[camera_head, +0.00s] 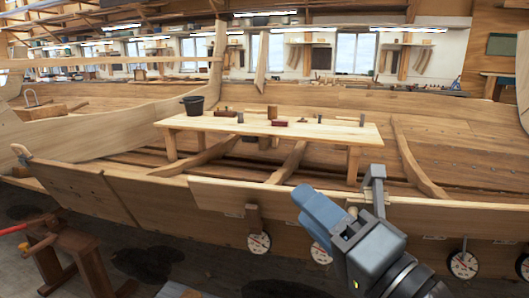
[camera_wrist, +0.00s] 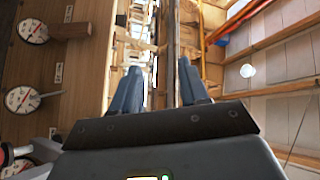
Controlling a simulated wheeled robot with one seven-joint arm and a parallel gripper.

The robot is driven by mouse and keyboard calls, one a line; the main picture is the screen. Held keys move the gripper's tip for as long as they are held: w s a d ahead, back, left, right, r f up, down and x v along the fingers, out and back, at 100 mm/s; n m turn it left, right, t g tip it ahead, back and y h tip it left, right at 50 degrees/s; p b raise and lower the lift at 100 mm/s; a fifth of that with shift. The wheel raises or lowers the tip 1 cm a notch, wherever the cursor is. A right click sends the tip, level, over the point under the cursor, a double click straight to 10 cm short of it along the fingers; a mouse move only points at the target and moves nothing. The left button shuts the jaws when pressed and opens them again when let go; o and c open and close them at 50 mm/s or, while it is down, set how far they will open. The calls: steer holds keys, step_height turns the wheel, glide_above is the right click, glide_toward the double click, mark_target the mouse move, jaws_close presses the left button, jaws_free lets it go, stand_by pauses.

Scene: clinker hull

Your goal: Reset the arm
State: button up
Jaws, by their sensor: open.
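My gripper (camera_head: 318,212) shows at the lower middle right of the head view, in front of the hull's near side. Its blue fingers point up and to the left. In the wrist view my gripper (camera_wrist: 160,92) has its two blue fingers spread apart with nothing between them. It is open and empty.
The wooden hull (camera_head: 110,200) runs across the view just beyond my gripper. A plank table (camera_head: 330,133) inside it bears a dark bucket (camera_head: 193,105) and small blocks. A metal clamp (camera_head: 375,185) grips the hull edge close beside my gripper. Round dials (camera_head: 258,243) hang along the hull side. A sawhorse (camera_head: 65,245) stands at left.

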steer(key=s+d+f+m+h, duration=0.1)
steer(key=s+d+f+h, duration=0.35)
steer(key=s+f, duration=0.35)
steer(key=s+d+f+h, duration=0.4)
steer(key=s+f+h, duration=0.1)
steer(key=s+f, duration=0.35)
steer(key=s+d+f+n+g, duration=0.1)
steer(key=s+d+n, duration=0.2)
steer(key=s, duration=0.6)
steer(key=s+d+f+n+h+p, duration=0.1)
steer(key=s+d+n, duration=0.2)
steer(key=s, duration=0.6)
steer(key=shift+d+n+g+p, duration=0.3)
steer(key=shift+d+n+g, duration=0.1)
steer(key=shift+n, duration=0.4)
steer(key=shift+s+f, duration=0.1)
steer(key=shift+f, duration=0.05)
steer(key=shift+c, duration=0.2)
